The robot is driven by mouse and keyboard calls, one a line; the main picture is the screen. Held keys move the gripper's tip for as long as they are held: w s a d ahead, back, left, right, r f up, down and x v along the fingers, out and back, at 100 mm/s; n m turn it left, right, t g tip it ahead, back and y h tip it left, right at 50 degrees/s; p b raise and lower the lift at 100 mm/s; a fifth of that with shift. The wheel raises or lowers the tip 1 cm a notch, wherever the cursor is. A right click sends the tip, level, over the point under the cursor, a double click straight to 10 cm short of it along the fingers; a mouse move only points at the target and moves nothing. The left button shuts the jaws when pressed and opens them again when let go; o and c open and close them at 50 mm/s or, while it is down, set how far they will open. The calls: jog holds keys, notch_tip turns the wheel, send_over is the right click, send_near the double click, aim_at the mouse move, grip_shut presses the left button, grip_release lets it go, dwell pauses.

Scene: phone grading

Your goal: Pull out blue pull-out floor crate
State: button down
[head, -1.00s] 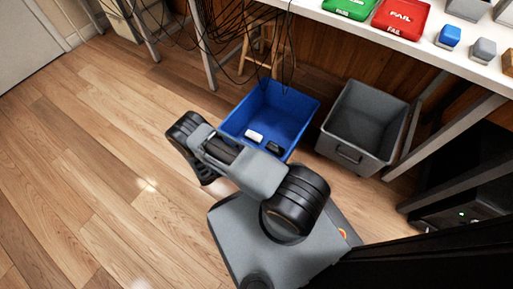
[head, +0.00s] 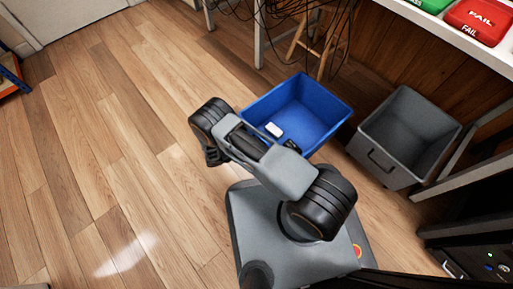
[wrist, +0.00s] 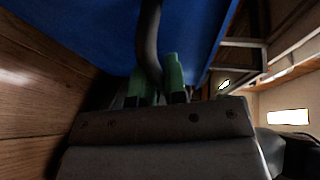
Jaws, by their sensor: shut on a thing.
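The blue floor crate (head: 322,118) stands on the wood floor beyond my arm in the head view. A white item (head: 274,130) lies in it, and a dark item (head: 292,145) is partly hidden by my arm. In the wrist view the blue wall of the crate (wrist: 70,28) fills the top. My gripper (wrist: 160,82) has green fingertips closed around a dark curved handle (wrist: 148,40) in front of that wall. The gripper's fingers are hidden behind my arm in the head view.
A grey crate (head: 415,120) stands right of the blue one, with a narrow gap. A white worktop (head: 440,28) with green and red trays (head: 482,20) is at upper right. Cables (head: 345,35) hang behind the blue crate. The floor at left is open.

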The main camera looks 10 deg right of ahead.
jog(key=c, duration=1.2)
grip_release()
jog(key=p+v, duration=0.2)
jog(key=v, duration=1.1)
jog(key=shift+a+r, duration=0.1)
jog(key=shift+a, duration=0.3)
